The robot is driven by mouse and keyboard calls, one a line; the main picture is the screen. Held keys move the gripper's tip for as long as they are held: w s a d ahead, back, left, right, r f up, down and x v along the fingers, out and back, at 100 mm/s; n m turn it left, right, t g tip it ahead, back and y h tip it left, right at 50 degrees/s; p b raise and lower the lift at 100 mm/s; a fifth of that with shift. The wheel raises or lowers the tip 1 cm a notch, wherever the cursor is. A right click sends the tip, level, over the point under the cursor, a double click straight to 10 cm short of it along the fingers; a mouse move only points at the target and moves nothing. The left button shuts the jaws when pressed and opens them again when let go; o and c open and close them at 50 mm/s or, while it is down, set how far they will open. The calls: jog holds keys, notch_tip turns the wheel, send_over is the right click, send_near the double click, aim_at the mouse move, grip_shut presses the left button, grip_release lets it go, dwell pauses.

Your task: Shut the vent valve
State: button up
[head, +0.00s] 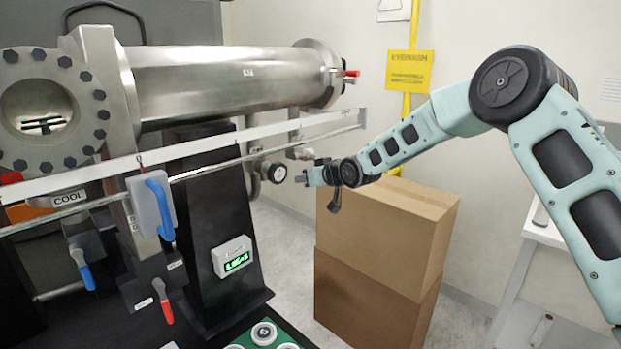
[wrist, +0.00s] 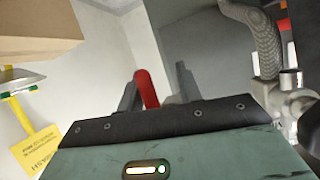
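In the head view, one red handle (head: 351,73) is at the right end of the steel cylinder and another red handle (head: 167,311) hangs low at left. No readable label identifies the vent valve.
The steel cylinder (head: 225,80) spans the upper left. A rail (head: 262,133) crosses in front. Blue handles (head: 162,207) hang at left. Stacked boxes (head: 385,235) stand below my arm. A corrugated hose (wrist: 262,42) shows in the wrist view.

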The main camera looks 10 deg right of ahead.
jog(key=shift+d, duration=0.2)
jog(key=b+v, duration=0.3)
jog(key=v, duration=1.4)
jog(key=shift+s+b, duration=0.25)
jog(key=shift+b, duration=0.05)
jog(key=shift+a, duration=0.1)
jog(key=s+a+f+n+g+h, duration=0.1)
jog(key=s+a+f+g, duration=0.15)
jog(key=s+a, duration=0.35)
jog(key=s+a+f+n+g+h, duration=0.1)
jog(key=s+a+f+g, duration=0.2)
jog(key=s, duration=0.6)
jog(key=s+f+g+h, duration=0.1)
jog(key=s+f+g, duration=0.1)
jog(key=s, duration=1.1)
jog(key=s+d+f+n+g+h, duration=0.1)
jog(key=s+f+g+h, duration=0.1)
jog(key=s, duration=1.2)
jog(key=shift+s+f+n+g+h, duration=0.15)
jog(key=shift+f+n+g+h, duration=0.15)
jog(key=shift+f+g, duration=0.55)
